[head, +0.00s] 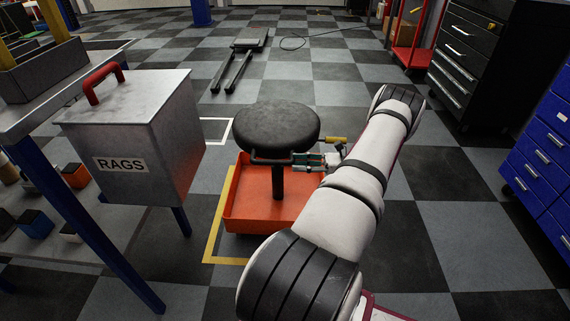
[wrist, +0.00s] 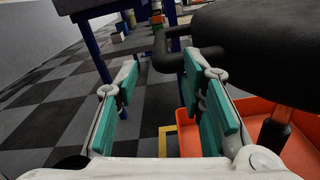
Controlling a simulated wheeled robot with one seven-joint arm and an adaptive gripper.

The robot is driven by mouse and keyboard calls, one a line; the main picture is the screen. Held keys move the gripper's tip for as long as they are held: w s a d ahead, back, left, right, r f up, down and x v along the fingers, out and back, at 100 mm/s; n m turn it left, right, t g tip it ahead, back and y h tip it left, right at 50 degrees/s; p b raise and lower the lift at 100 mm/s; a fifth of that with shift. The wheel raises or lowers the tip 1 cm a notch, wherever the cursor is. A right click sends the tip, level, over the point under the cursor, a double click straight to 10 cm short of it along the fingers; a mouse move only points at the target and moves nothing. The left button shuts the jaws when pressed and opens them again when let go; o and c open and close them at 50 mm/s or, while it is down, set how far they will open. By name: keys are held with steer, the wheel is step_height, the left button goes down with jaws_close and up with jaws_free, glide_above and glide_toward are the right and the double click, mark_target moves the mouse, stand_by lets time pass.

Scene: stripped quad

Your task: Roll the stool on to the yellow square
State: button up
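The stool has a round black seat (head: 276,127), a dark post and an orange tray (head: 255,205) low down. A black handle bar (head: 270,160) juts from under the seat, and it also shows in the wrist view (wrist: 160,50). The yellow square (head: 213,235) is an outline on the floor. Its left edge and near left corner show; the tray hides much of the rest and appears to overlap it. My gripper (head: 318,162) is at the right end of the handle. In the wrist view its teal-padded fingers (wrist: 160,90) are apart, with nothing visibly clamped between them.
A grey RAGS bin (head: 135,140) and a blue-legged bench (head: 75,205) stand close on the left. A white floor outline (head: 218,122) lies behind the stool. A dark low frame (head: 240,65) lies farther back. Black (head: 470,60) and blue cabinets (head: 545,150) stand right. Floor right of my arm is clear.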

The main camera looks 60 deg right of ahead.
steer(key=shift+v, duration=1.55)
